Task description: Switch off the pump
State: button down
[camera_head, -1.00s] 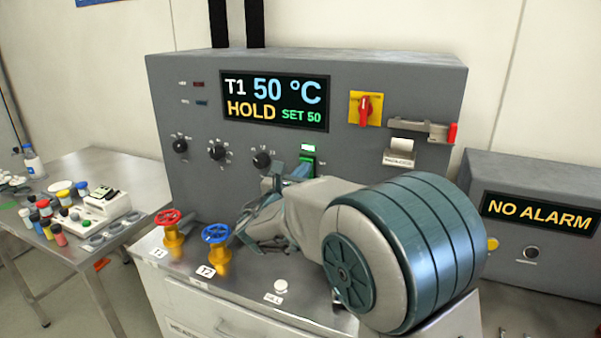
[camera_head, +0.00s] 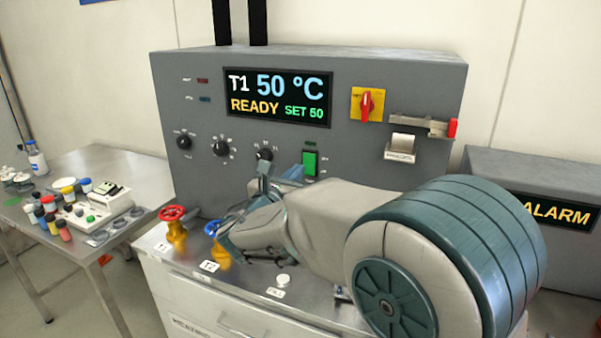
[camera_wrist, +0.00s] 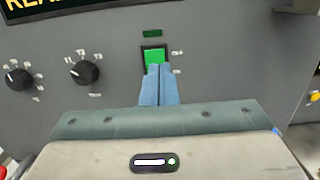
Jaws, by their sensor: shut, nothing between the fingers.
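The green rocker switch (camera_head: 310,163) is on the front of the grey control cabinet (camera_head: 215,75), right of the knobs. It also shows in the wrist view (camera_wrist: 154,57). The small lamp (camera_head: 311,144) above it is dark green, unlit. The labels beside the switch are too small to read. My gripper (camera_wrist: 158,67) is shut and empty. Its blue fingertips overlap the lower edge of the switch in the wrist view; I cannot tell whether they touch it. The display (camera_head: 278,97) reads T1 50 °C, READY, SET 50.
A red valve wheel (camera_head: 172,213) and a blue one (camera_head: 212,228) stand on the ledge below. A red-handled rotary switch (camera_head: 367,104) is at upper right. The alarm panel (camera_head: 560,211) is partly hidden by my arm. A side table (camera_head: 98,160) with bottles stands left.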

jog(key=b+v, duration=0.1)
jog(key=v, duration=0.6)
jog(key=shift+a+r, duration=0.2)
jog(key=shift+r, duration=0.4)
jog(key=shift+w, duration=0.1)
